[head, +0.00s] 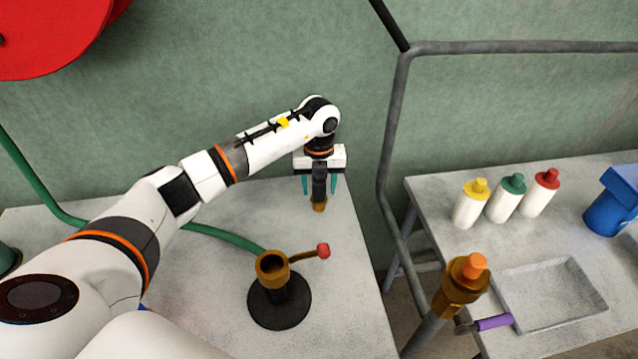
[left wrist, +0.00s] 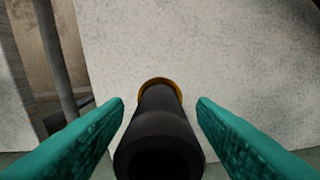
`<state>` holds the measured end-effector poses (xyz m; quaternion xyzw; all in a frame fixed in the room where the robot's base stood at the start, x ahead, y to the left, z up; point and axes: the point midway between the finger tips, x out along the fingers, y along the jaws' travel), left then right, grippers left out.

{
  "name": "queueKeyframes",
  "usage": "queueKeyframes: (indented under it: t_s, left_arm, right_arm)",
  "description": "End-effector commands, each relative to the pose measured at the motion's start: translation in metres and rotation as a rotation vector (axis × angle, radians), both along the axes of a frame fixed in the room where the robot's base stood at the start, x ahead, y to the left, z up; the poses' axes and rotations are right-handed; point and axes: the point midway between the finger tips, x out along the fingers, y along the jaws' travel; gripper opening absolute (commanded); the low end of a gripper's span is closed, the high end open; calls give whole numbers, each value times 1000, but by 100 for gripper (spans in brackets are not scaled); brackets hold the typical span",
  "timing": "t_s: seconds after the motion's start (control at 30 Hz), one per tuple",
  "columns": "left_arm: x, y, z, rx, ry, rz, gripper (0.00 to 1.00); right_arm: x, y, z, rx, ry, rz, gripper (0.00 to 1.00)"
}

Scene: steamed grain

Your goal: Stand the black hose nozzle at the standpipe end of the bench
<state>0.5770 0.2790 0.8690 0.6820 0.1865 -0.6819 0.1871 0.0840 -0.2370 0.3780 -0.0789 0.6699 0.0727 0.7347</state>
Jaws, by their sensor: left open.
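The black hose nozzle (head: 319,187) stands upright on the left bench (head: 345,270), near its back right part, with a brass end at the bottom. My left gripper (head: 319,187) points down over it, one teal finger on each side. In the left wrist view the nozzle (left wrist: 158,135) lies between the open fingers (left wrist: 160,108), with a visible gap on both sides. A brass standpipe (head: 272,268) with a red-knobbed lever rises from a round black base on the front part of the same bench. My right gripper is not in view.
A green hose (head: 225,236) runs across the bench behind the standpipe. A grey pipe frame (head: 388,150) stands right of the bench. The right table (head: 440,193) holds yellow-, green- and red-capped bottles (head: 505,202), a shallow tray (head: 550,293), a purple-handled tool (head: 493,322) and a blue object (head: 610,207).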

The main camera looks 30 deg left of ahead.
Motion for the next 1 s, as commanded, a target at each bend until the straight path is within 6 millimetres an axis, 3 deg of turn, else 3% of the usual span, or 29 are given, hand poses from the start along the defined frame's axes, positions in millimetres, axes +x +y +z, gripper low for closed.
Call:
queueKeyframes:
  t_s: [0.17,0.63,0.8,1.0]
  left_arm:
    - [1,0,16,0,-4,0,52]
    - [1,0,108,0,-4,0,52]
    - [0,0,121,0,-1,-1,52]
    - [0,0,123,0,0,0,52]
  right_arm:
    - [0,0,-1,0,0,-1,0]
    - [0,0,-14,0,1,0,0]
    - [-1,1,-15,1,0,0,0]
    - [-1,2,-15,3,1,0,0]
